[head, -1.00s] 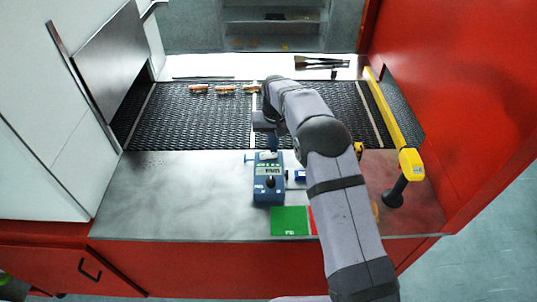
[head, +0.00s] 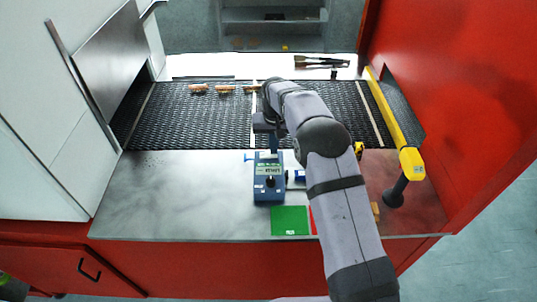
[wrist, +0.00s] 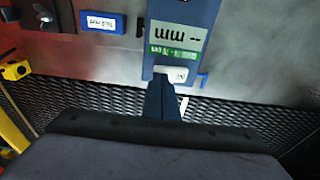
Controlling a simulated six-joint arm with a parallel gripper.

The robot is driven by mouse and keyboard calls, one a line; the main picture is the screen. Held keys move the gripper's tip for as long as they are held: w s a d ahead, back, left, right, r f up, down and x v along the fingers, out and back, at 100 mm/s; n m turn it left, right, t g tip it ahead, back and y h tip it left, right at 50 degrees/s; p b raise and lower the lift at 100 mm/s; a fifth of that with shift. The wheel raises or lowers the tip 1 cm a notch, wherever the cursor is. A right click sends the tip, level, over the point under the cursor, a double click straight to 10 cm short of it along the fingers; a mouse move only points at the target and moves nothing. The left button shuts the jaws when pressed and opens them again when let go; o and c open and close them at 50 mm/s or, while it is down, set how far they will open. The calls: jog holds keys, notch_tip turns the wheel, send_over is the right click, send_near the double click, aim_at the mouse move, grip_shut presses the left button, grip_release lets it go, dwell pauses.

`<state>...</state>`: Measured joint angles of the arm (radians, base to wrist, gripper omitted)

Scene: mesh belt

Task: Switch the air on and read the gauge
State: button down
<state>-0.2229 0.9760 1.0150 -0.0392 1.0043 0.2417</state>
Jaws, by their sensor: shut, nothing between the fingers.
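A blue handheld gauge (head: 268,190) with a pale display and a dark round knob lies on the steel front ledge. In the wrist view the gauge (wrist: 190,12) appears upside down. Its display (wrist: 178,40) shows dashes beside letters that look like "mm", with no digits that I can make out. A white labelled button (wrist: 173,74) sits at its far end, with a blue stub (wrist: 203,79) at the side. My gripper (wrist: 160,84) is shut and empty, its fingertips at or just over the white button. I cannot tell whether they touch it.
A dark mesh belt (head: 190,120) carries several small tan pieces (head: 199,88). A small blue labelled block (wrist: 103,21) lies beside the gauge. A green card (head: 290,220) lies in front. A yellow bar (head: 398,120) stands at the right. The ledge's left side is clear.

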jog(key=shift+f, duration=0.3)
jog(key=shift+r, duration=0.15)
notch_tip(320, 180, up, 7)
jog(key=p, duration=0.5)
dwell(0.5)
dwell(0.4)
jog(key=s+d+f+b, duration=0.1)
jog(key=s+d, duration=0.3)
jog(key=s, duration=0.8)
jog(key=s+d+f+g+b, duration=0.1)
jog(key=s+d+b, duration=0.2)
jog(key=s, duration=0.9)
jog(key=s+d+f+b, duration=0.1)
jog(key=s+d, duration=0.4)
jog(key=s, duration=0.7)
jog(key=shift+d+f+g+b, duration=0.15)
jog(key=shift+f+g+b, duration=0.25)
jog(key=shift+b, duration=0.35)
dwell(1.5)
